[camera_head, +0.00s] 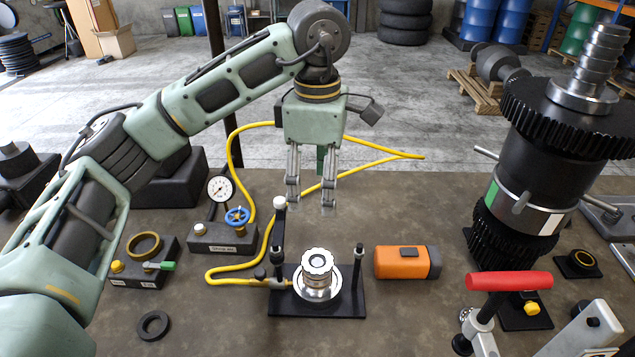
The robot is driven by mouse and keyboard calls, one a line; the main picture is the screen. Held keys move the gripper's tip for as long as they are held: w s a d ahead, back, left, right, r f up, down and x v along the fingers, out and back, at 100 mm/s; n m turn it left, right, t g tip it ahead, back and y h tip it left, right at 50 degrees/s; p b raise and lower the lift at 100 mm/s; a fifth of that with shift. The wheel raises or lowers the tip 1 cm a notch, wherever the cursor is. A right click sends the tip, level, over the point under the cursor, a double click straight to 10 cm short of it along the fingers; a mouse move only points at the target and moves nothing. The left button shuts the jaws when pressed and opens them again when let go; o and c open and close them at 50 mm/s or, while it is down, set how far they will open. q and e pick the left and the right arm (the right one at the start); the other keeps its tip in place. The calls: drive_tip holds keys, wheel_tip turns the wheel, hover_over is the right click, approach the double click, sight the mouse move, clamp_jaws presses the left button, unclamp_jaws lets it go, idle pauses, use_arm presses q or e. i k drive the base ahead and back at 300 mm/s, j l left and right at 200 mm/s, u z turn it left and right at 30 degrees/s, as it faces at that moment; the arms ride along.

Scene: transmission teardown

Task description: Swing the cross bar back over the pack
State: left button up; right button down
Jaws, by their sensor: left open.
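The pack (318,273) is a short silver stack with a white ribbed cap, upright on a black base plate (345,305). A black post stands on each side of it. A dark bar with a pale end, apparently the cross bar (279,222), runs up and back from the left post, clear of the pack. Its exact tilt is hard to tell. My left gripper (311,201) points down with its fingers apart and empty, above and behind the pack. Its left finger is just right of the bar's pale end; I cannot tell if they touch. My right gripper is out of view.
A gauge block with a blue valve (237,217) and a yellow hose (235,276) lie left of the plate. An orange lamp-like block (400,262) sits right. A tall geared shaft (530,170) and a red handle (510,281) crowd the right side.

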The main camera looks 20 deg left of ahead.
sight(279, 218)
drive_tip(key=k+l, duration=0.2)
drive_tip(key=k, duration=0.3)
drive_tip(key=k+l, duration=0.2)
drive_tip(key=k, duration=0.25)
drive_tip(key=k+l, duration=0.2)
drive_tip(key=k, duration=0.3)
